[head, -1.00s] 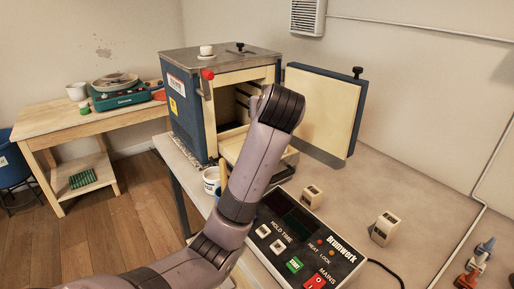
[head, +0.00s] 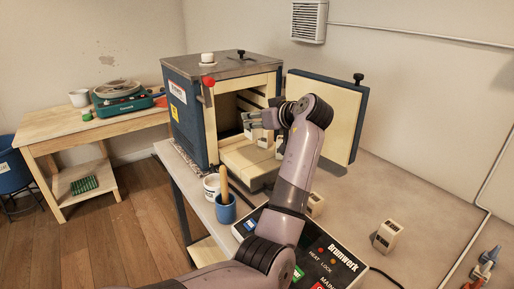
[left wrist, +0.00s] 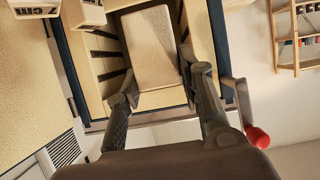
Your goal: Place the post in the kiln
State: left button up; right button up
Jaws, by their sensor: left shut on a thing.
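The blue kiln (head: 188,118) stands at the back with its front open and its door (head: 335,112) swung to the right. My left gripper (head: 252,121) is in front of the opening. In the left wrist view, my left gripper (left wrist: 163,85) is shut on a cream post (left wrist: 150,45), with the kiln's grooved inner walls behind it. Small cream blocks (head: 265,139) show just below the gripper in the head view; which one is held is hard to tell there. Two other blocks show at the wrist view's upper left, one marked "7 cm" (left wrist: 36,9). My right gripper is out of view.
A cream post (head: 387,232) stands on the grey table, and another (head: 315,204) is partly behind my arm. The control box (head: 335,262) is under my arm. A white mug (head: 211,187) and a blue cup (head: 226,213) with a wooden tool stand at the table's left edge.

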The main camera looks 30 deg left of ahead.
pick_arm(q)
notch_tip(320, 180, down, 10)
jog(key=shift+r+p, duration=0.25)
jog(key=shift+p, duration=0.1)
jog(key=shift+f, duration=0.1)
jog(key=shift+f, duration=0.15)
jog(key=o, duration=1.3)
jog(key=shift+r, duration=0.3)
